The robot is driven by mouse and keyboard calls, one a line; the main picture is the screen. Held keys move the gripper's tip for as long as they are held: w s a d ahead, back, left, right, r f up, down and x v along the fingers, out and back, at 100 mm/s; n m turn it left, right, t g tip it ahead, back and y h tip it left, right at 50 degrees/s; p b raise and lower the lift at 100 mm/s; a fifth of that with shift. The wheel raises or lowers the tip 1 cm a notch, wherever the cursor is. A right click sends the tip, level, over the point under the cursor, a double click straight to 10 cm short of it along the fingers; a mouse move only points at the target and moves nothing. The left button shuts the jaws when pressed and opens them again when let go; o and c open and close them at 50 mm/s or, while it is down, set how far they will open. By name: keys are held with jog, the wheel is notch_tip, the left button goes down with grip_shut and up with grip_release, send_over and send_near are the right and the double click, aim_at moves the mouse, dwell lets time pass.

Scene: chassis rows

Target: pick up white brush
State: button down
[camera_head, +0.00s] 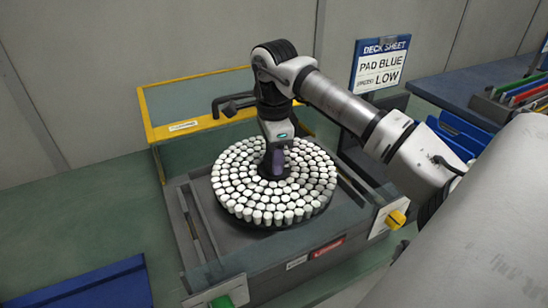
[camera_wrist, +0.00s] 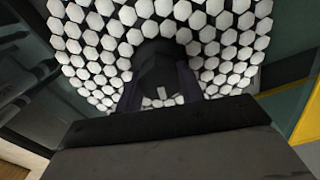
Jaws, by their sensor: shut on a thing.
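The white brush (camera_head: 240,190) is a round dark disc covered with rings of white hexagon-topped tufts. It lies bristles up on the grey machine deck. My gripper (camera_head: 273,172) points down at the middle of the brush and is shut on its dark central hub. The wrist view shows the white tufts (camera_wrist: 112,38) around the dark hub (camera_wrist: 160,68), with my fingers on both sides of it. The brush looks level. I cannot tell whether it is clear of the deck, since its underside is hidden.
The deck has a yellow-edged box (camera_head: 185,105) behind, a yellow knob (camera_head: 396,219) at right and a green knob (camera_head: 222,302) in front. A sign (camera_head: 380,65) reads PAD BLUE and LOW. Coloured boards (camera_head: 520,88) stand on the right bench. A blue panel (camera_head: 95,285) lies lower left.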

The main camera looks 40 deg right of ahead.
notch_tip(320, 180, up, 14)
jog(key=p, duration=0.8)
jog(key=shift+f, duration=0.15)
dwell(0.4)
notch_tip(320, 180, down, 9)
jog(key=b, duration=0.8)
jog(key=shift+b, duration=0.3)
